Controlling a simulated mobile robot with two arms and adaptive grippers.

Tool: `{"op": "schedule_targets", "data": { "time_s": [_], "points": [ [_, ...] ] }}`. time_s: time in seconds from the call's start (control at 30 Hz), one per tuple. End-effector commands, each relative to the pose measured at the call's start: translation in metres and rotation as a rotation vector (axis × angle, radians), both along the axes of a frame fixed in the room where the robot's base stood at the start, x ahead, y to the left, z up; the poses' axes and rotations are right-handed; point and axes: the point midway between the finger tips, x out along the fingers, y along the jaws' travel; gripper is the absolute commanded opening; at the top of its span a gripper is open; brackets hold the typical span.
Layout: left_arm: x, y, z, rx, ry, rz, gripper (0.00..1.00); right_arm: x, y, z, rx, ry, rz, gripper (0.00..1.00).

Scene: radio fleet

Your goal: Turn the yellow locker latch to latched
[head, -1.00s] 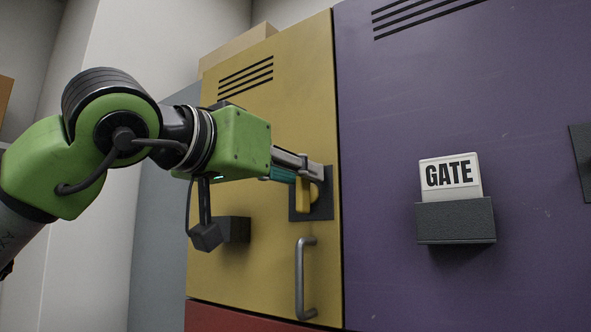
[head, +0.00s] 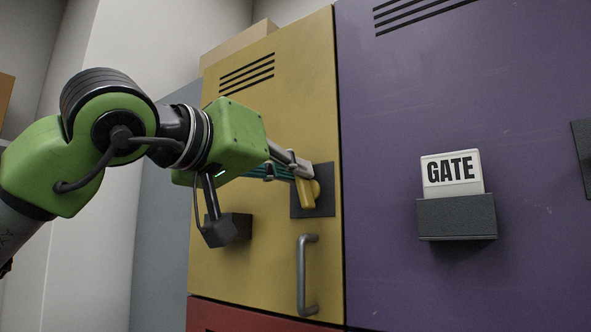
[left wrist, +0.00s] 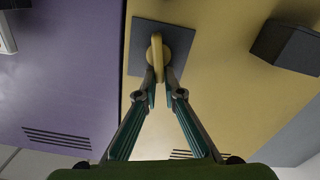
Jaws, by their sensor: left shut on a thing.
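The yellow locker (head: 235,150) is in the middle of the head view, its door flush. Its yellow latch handle (head: 309,193) sits on a dark square plate (head: 326,178) near the door's right edge. My left gripper (head: 300,174) reaches in from the left, rolled over, with its fingers closed on the latch handle. In the left wrist view the handle (left wrist: 157,52) stands out from its round yellow base on the dark plate (left wrist: 145,38), its end between the fingertips (left wrist: 161,86). The fingertips partly hide the handle in the head view. My right gripper is not in view.
A grey pull handle (head: 302,275) is below the latch. A dark holder (head: 228,227) is on the yellow door behind my wrist. The purple locker (head: 400,110) on the right carries a holder (head: 457,217) with a GATE card (head: 452,172).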

Motion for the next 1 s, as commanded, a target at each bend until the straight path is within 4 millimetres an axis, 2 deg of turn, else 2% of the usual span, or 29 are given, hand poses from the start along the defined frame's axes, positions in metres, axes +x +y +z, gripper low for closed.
{"op": "schedule_targets", "data": {
  "time_s": [1.0],
  "points": [
    [0.011, 0.016, -0.019, -0.779, 0.562, 0.001, 0.00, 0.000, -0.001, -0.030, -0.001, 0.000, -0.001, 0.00]
  ]
}}
